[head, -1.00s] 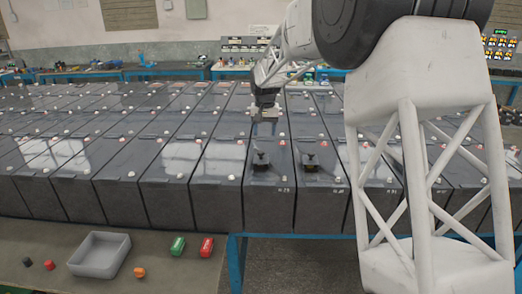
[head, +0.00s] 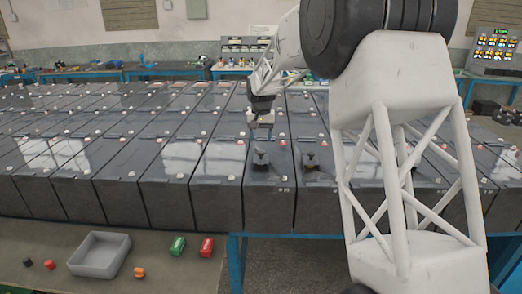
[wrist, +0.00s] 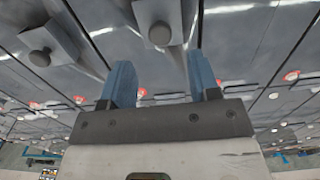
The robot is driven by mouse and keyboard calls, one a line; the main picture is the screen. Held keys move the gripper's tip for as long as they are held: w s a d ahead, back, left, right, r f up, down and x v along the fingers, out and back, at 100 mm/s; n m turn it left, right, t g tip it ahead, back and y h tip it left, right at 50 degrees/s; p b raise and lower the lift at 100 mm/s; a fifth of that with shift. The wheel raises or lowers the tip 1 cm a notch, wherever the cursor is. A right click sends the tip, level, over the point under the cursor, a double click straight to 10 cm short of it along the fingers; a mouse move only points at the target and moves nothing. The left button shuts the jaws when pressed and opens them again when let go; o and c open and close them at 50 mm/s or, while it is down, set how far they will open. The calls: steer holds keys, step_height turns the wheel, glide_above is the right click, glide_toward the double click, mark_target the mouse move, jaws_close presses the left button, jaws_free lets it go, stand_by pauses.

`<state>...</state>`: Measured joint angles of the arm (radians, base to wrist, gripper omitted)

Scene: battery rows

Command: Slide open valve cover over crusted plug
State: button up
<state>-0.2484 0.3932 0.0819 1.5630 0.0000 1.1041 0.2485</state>
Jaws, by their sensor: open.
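Two dark valve covers with rounded knobs stand on the front battery tops: the left cover (head: 261,159) and the right cover (head: 311,160). In the wrist view, whose picture is upside down, one knobbed cover (wrist: 160,30) is near the top middle and another (wrist: 42,52) at upper left. My gripper (head: 260,135) is above and behind the left cover, apart from it. Its two blue fingers (wrist: 162,82) are spread with nothing between them. I cannot make out a crusted plug; the area under the covers is hidden.
Rows of dark battery cells (head: 165,165) with red and white caps surround the covers. My arm blocks the right side.

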mark_target(261, 151)
steer(key=shift+f, duration=2.9)
steer(key=shift+c, duration=0.2)
jaws_close()
